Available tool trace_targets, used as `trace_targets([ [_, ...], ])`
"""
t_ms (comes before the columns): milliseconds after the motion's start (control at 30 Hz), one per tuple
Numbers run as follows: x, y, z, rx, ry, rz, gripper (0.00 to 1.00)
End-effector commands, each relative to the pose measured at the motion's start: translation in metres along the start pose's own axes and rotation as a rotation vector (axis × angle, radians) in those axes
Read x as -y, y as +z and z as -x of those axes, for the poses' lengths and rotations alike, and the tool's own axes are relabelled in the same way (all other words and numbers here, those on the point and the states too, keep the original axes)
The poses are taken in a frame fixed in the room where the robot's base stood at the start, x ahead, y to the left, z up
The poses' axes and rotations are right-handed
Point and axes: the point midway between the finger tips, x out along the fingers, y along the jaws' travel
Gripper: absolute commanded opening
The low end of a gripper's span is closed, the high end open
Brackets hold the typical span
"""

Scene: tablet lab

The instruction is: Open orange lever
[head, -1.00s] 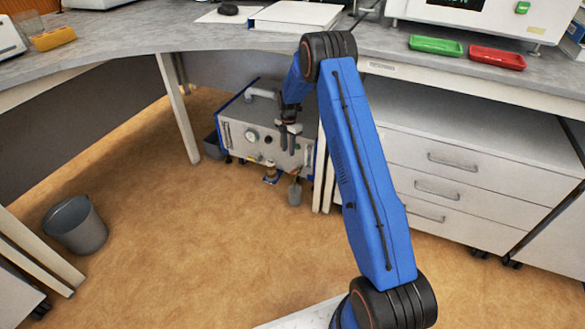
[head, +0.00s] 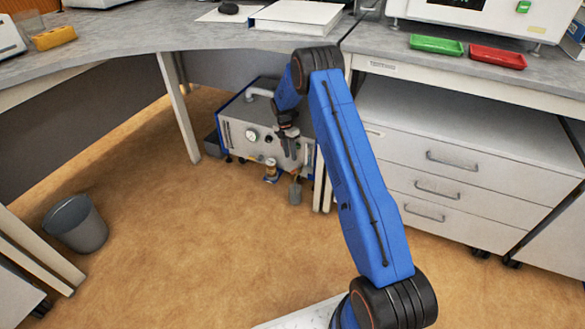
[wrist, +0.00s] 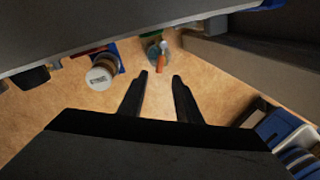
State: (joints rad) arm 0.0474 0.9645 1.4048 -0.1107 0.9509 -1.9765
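A small orange lever (wrist: 164,45) shows in the wrist view, on a fitting close to the floor, just beyond the gap between my fingertips. In the head view I cannot make it out clearly. My gripper (wrist: 161,75) is open and empty, its two black fingers apart and pointing toward the lever without visibly touching it. In the head view my gripper (head: 291,150) hangs in front of the right part of the grey and blue machine (head: 240,146) under the bench.
A round fitting (wrist: 102,73) stands left of the lever in the wrist view. A bin (head: 75,224) stands left; the floor between is clear.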

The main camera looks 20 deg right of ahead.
Motion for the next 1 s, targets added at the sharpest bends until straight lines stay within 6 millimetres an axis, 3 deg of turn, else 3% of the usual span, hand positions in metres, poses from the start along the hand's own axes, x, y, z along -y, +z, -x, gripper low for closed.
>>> trace_targets([
  [200,0.000,0.000,-0.040,0.000,-0.001,0.000,0.31],
  [500,0.000,0.000,-0.077,0.000,-0.001,0.001,0.31],
  [933,0.000,0.000,-0.084,0.000,0.001,0.000,0.31],
  [1000,0.000,0.000,-0.084,0.000,0.001,0.000,0.14],
])
